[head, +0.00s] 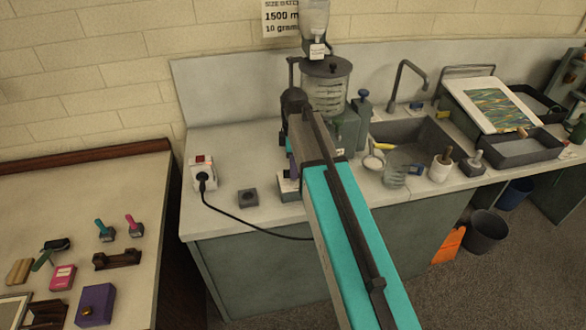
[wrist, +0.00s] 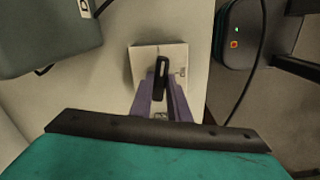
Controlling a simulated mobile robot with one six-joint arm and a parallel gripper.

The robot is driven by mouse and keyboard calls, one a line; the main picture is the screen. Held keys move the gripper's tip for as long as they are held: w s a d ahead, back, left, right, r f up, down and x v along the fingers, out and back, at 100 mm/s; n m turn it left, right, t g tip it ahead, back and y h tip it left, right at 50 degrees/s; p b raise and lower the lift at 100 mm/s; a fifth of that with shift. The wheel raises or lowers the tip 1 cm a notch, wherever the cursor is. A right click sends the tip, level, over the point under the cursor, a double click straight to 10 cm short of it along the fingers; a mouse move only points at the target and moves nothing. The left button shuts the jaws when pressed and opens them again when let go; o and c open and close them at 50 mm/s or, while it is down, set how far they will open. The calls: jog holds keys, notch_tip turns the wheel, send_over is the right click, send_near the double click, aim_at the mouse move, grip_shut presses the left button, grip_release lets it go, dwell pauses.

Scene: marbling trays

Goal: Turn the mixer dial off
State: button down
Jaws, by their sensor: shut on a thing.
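The mixer dial is a black, elongated knob (wrist: 161,70) on a pale square control box (wrist: 141,66). In the wrist view the knob points roughly up and down the picture. The purple fingers of my gripper (wrist: 161,92) are shut on the knob from both sides. The lower part of the knob is partly hidden between them. In the head view the control box (head: 289,189) shows at the left of my arm, and the knob is hidden. The mixer (head: 326,88), with a clear ribbed vessel, stands behind it on the counter.
A socket box with a plug (head: 201,173) and a small grey block (head: 248,198) lie left on the counter; a black cable runs over its front edge. The sink (head: 425,135), a glass beaker (head: 394,176) and a white pot (head: 440,168) are to the right.

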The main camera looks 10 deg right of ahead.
jog(key=shift+n, duration=1.1)
jog(key=c, duration=1.7)
grip_release()
jog(key=shift+r, duration=0.1)
jog(key=shift+r+b, duration=1.85)
jog(key=shift+r, duration=4.95)
